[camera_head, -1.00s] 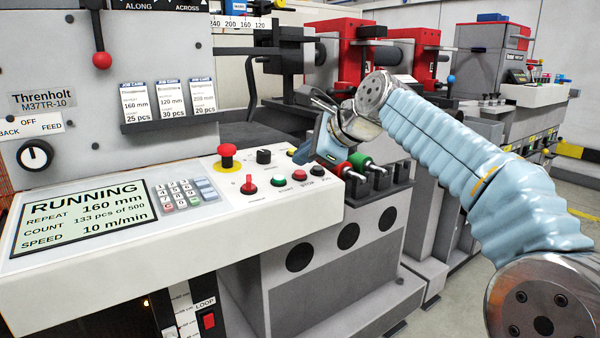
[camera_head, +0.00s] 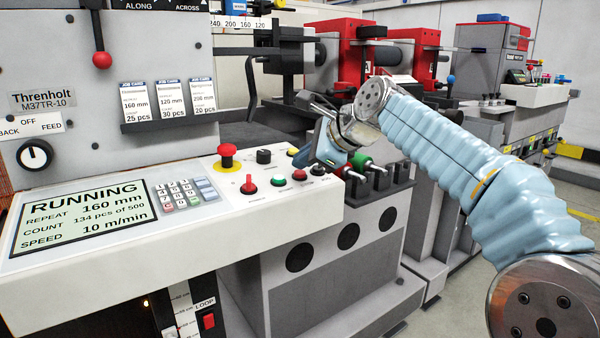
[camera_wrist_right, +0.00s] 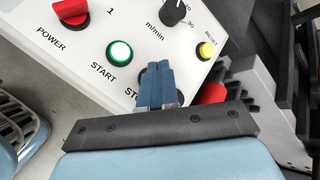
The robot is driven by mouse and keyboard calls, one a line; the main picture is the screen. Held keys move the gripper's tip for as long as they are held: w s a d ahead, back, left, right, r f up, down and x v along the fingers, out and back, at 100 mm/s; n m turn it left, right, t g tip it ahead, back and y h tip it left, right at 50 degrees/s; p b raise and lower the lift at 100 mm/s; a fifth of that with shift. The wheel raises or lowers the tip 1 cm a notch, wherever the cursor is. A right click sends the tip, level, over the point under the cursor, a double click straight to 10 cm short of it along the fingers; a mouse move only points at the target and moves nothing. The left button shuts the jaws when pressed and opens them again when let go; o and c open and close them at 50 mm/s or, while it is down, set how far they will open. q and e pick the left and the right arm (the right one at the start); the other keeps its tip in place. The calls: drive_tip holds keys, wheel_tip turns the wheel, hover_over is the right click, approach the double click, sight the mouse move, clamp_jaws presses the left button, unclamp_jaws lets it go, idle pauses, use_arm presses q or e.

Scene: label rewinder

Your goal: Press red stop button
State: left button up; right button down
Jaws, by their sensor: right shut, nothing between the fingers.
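The red stop button (camera_head: 301,174) sits on the sloping white control panel (camera_head: 215,228), right of the green start button (camera_head: 278,180), which also shows in the right wrist view (camera_wrist_right: 119,52). In the right wrist view the stop button is almost wholly hidden behind my fingers; a dark rim and part of its label show. My right gripper (camera_head: 305,157) is above the panel, just behind the stop button in the head view. Its blue fingers (camera_wrist_right: 158,70) are shut and empty, pointing at the panel. I cannot tell whether they touch anything. My left gripper is out of view.
A red mushroom button (camera_head: 227,151) on a yellow base, a red power switch (camera_head: 249,185) and a black speed knob (camera_wrist_right: 174,12) are nearby. A yellow reset button (camera_wrist_right: 206,50) is right of my fingers. Red and green handles (camera_head: 361,160) stand right of the panel.

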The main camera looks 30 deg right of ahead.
sight(306, 182)
drive_tip(key=shift+w+f, duration=0.1)
drive_tip(key=shift+f, duration=0.4)
idle(0.3)
idle(0.4)
drive_tip(key=shift+r+p, duration=0.75)
drive_tip(key=shift+r, duration=0.15)
drive_tip(key=shift+r, duration=0.1)
drive_tip(key=shift+s+r+p, duration=0.15)
drive_tip(key=shift+r+p, duration=0.45)
drive_tip(key=shift+p, duration=0.05)
drive_tip(key=shift+s+r+p, duration=0.15)
drive_tip(key=shift+r+p, duration=0.4)
drive_tip(key=shift+p, duration=0.05)
drive_tip(key=shift+r, duration=0.3)
drive_tip(key=shift+s+r, duration=0.2)
drive_tip(key=shift+r, duration=0.7)
